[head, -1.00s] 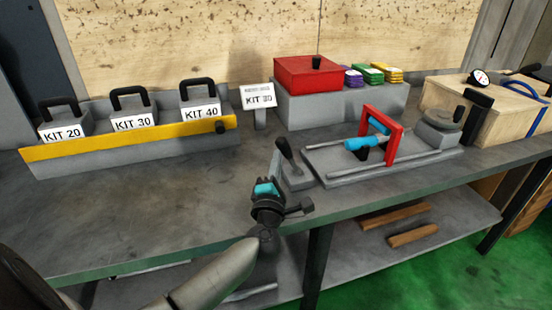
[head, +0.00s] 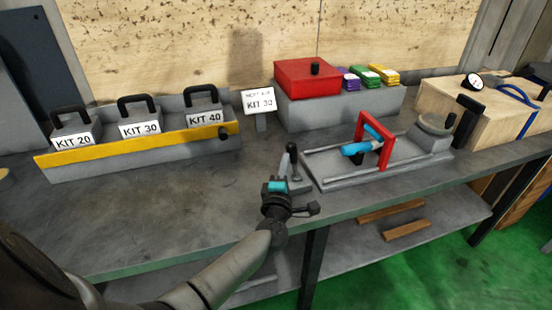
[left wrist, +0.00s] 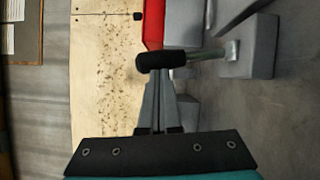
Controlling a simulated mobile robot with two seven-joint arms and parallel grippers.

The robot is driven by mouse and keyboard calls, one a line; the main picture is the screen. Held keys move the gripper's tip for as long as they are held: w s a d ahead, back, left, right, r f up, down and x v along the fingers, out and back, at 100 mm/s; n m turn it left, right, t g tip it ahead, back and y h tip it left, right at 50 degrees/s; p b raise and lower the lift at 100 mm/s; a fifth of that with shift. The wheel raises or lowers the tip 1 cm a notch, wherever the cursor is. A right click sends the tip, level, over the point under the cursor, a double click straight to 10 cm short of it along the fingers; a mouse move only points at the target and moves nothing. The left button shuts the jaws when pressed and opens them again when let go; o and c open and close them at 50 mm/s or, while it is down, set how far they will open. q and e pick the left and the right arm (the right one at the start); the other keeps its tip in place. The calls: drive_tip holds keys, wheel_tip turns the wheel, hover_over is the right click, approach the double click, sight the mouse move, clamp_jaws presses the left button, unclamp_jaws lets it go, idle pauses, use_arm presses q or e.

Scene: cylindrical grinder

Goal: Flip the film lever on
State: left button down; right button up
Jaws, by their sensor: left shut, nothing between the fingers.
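The film lever (head: 291,149) has a black grip on a thin metal rod. It stands on a small grey block (head: 301,186) at the left end of the grinder fixture. In the left wrist view its black grip (left wrist: 163,60) lies across the picture, and the rod runs right to the grey block (left wrist: 250,45). My left gripper (head: 284,166) is shut and empty, beside the lever on its left. In the left wrist view the left fingertips (left wrist: 160,80) are right at the grip; whether they touch cannot be told. My right gripper is out of view.
The grinder fixture (head: 330,180) has a red frame (head: 385,155) and a blue cylinder (head: 352,149), right of the lever. Behind stand a kit sign (head: 258,101) and a red box (head: 308,78). A kit rack (head: 140,147) is at left. The bench front-left is clear.

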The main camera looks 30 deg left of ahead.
use_arm(q)
drive_tip(key=w+d+r+m+g+p, duration=0.1)
drive_tip(key=w+d+m+p, duration=0.3)
drive_tip(key=p, duration=0.5)
drive_tip(key=shift+w+m+g+h, duration=0.35)
drive_tip(key=shift+m+g+h, duration=0.05)
drive_tip(key=shift+g, duration=0.4)
drive_tip(key=shift+w+d+r, duration=0.1)
drive_tip(key=shift+d, duration=0.05)
